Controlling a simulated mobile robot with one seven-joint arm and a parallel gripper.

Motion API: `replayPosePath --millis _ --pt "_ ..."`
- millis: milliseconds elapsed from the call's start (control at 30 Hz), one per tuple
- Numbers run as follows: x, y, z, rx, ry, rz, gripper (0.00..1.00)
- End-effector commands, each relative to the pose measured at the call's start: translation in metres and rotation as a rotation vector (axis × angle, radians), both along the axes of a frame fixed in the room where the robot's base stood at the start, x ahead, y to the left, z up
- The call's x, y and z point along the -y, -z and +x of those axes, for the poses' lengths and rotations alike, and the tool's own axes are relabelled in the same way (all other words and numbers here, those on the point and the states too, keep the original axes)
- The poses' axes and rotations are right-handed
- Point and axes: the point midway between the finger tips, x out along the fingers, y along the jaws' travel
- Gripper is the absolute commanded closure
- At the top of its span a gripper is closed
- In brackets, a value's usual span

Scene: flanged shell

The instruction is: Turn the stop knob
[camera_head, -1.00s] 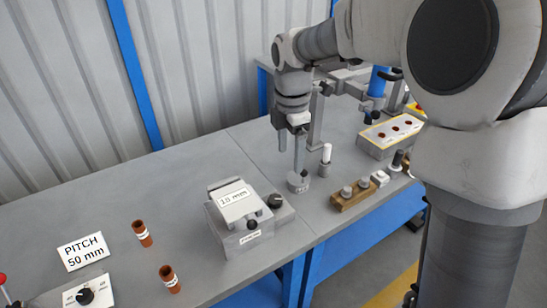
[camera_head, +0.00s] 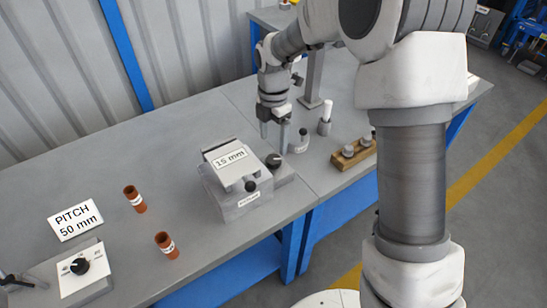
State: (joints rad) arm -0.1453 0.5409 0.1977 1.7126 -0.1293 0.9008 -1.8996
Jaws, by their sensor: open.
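A grey box-shaped fixture (camera_head: 222,190) with a tilted plate reading "15 mm" stands near the table's middle. A black knob (camera_head: 273,161) sits on a grey block at its right side. A second black knob (camera_head: 251,186) is on its front, above a small label too small to read. A third black knob (camera_head: 79,266) sits on a white dial plate at the lower left. I cannot tell by label which is the stop knob. My gripper (camera_head: 274,134) is open and points down, its fingertips just behind the side knob, apparently empty. Contact cannot be judged.
A sign reading "PITCH 50 mm" (camera_head: 75,220) lies at the left. A round grey piece (camera_head: 299,143), a white-topped cylinder (camera_head: 325,119) and a wooden block with grey knobs (camera_head: 352,151) are to the right.

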Motion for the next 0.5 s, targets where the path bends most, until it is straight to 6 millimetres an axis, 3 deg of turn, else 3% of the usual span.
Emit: replayPosePath --millis 33,200,500 --pt "0.0 0.014 -0.001 -0.005 0.0 -0.002 0.19" --pt "0.0 0.044 -0.001 -0.003 0.0 -0.001 0.19" --pt "0.0 0.068 0.0 -0.001 0.001 -0.001 0.19"
